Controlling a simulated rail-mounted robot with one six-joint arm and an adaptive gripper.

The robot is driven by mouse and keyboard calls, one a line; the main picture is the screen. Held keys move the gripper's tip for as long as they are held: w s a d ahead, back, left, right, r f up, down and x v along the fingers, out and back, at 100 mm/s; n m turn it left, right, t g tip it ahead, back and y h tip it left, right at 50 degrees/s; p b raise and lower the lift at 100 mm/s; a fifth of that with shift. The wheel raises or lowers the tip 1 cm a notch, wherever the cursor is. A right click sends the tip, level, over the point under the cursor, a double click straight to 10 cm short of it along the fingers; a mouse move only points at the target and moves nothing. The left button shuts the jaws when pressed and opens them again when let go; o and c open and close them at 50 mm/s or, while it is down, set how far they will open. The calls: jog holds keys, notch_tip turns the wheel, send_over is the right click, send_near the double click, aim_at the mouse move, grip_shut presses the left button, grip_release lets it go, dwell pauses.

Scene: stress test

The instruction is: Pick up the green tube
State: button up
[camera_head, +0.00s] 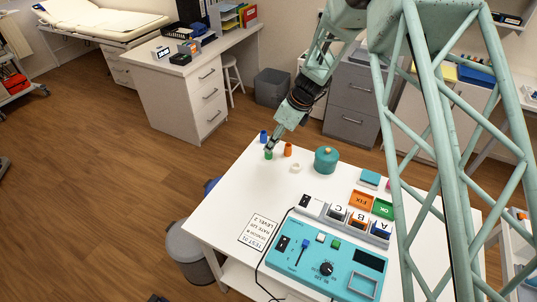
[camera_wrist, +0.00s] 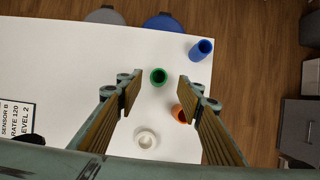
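The green tube (camera_head: 268,155) stands near the back left corner of the white table. In the wrist view the green tube (camera_wrist: 158,77) shows from above, with its dark open end facing me. My gripper (camera_head: 270,147) is over the tube in the head view. In the wrist view my gripper (camera_wrist: 160,80) is open, with the tube seen in the gap between its fingertips and no contact visible. The tube is a little nearer the left finger. I cannot tell exactly how far the tips reach down beside it.
A blue tube (camera_head: 263,136) and an orange tube (camera_head: 288,149) stand close by; the right finger partly covers the orange tube (camera_wrist: 179,113) in the wrist view. A white ring (camera_head: 295,168) and a teal pot (camera_head: 326,159) are nearby. A teal control panel (camera_head: 312,262) lies toward the front.

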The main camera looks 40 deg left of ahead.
jog(key=shift+f, duration=0.1)
jog(key=shift+b+x, duration=0.5)
jog(key=shift+x, duration=2.05)
jog(key=shift+s, duration=0.2)
jog(key=c, duration=0.8)
